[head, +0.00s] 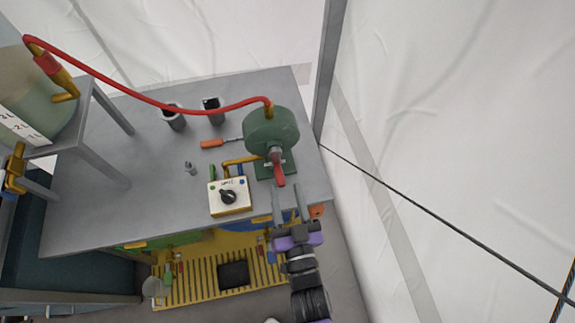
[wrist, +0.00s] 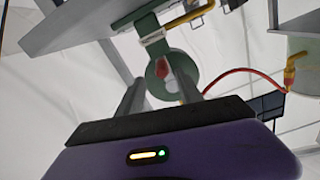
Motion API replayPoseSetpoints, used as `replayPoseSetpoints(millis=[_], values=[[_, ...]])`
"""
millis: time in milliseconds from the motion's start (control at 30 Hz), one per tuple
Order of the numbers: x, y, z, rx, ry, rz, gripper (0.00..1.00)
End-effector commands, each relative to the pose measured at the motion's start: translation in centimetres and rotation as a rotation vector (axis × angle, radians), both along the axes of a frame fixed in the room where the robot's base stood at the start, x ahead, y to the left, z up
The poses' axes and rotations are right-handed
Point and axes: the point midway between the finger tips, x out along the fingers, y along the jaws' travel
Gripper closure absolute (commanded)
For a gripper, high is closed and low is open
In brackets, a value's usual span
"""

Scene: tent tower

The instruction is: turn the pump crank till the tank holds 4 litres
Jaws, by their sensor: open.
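The green pump (head: 272,132) stands near the right end of the grey bench, and its red crank handle (head: 279,168) points down toward the front edge. In the wrist view the pump (wrist: 166,68) shows beyond the fingers, with the red handle (wrist: 162,68) seen between them. My gripper (head: 290,192) is open and empty, its fingers just in front of the crank handle; I cannot tell the exact gap. The tank (head: 40,90) stands on a raised stand at the left, with a white scale strip (head: 22,128) marked in litres. The liquid level is hard to read.
A red hose (head: 150,100) runs from tank to pump. A box with a black knob (head: 229,197) sits left of the pump on the bench (head: 100,225). A screwdriver (head: 212,143) and two dark cups (head: 212,108) lie or stand behind. A pole (head: 328,70) rises at the right.

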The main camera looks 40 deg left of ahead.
Motion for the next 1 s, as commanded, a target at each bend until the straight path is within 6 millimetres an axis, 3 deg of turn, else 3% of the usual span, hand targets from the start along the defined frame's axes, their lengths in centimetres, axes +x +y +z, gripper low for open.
replayPoseSetpoints(millis=[33, 233, 633, 1000], values=[[0.0, 1.0, 0.1, 0.005, 0.000, 0.014, 0.57], [0.6, 1.4, -0.5, 0.028, 0.038, 0.010, 0.57], [4.2, 5.6, -0.5, 0.027, 0.038, 0.008, 0.57], [5.0, 6.5, -0.6, 0.026, 0.038, 0.009, 0.57]])
